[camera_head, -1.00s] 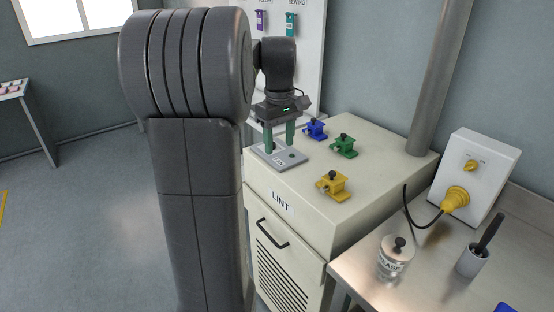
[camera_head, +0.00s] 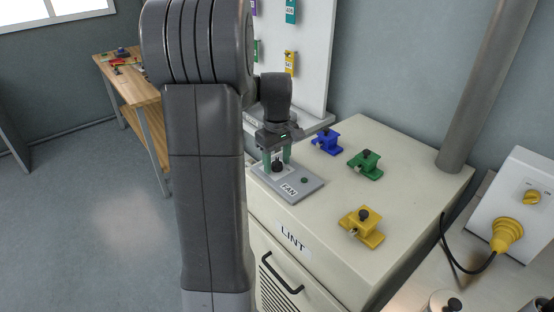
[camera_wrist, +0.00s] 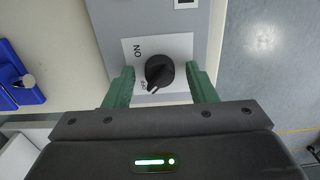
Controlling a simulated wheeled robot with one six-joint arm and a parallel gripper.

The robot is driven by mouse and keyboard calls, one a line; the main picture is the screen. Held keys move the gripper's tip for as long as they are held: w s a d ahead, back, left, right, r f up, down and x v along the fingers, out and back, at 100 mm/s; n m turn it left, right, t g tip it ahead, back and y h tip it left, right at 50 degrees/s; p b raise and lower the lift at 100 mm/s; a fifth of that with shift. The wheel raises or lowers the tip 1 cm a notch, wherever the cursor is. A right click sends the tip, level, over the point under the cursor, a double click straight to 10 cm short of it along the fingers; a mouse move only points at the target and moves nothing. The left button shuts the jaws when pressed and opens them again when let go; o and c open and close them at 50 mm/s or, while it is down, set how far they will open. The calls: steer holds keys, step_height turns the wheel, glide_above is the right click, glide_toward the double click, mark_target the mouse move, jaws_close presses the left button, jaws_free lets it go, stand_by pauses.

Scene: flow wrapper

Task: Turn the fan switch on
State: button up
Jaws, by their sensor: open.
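The fan switch is a black rotary knob (camera_wrist: 159,70) on a white plate marked ON and OFF; its white mark points towards OFF. In the head view the knob (camera_head: 278,167) sits on a grey panel (camera_head: 308,187) labelled FAN, on top of the cream LINT cabinet. My gripper (camera_head: 277,157) points down over it, open. In the wrist view the green fingers of my gripper (camera_wrist: 160,74) stand on either side of the knob, with visible gaps. I cannot tell whether the fingertips reach fully down beside it.
Blue (camera_head: 326,142), green (camera_head: 365,164) and yellow (camera_head: 361,226) clamp-like blocks stand on the cabinet top, right of the panel. A grey pipe (camera_head: 483,85) rises behind. A yellow plug (camera_head: 507,235) sits in a white box at right.

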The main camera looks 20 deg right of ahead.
steer(key=c, duration=1)
steer(key=shift+o, duration=0.2)
steer(key=m+p, duration=0.1)
steer(key=m, duration=0.3)
steer(key=shift+w, duration=0.1)
steer(key=m+p, duration=0.1)
steer(key=m, duration=0.3)
steer(key=shift+m, duration=0.3)
steer(key=m, duration=0.4)
steer(key=shift+p, duration=0.4)
steer(key=m, duration=0.5)
steer(key=shift+m, duration=0.3)
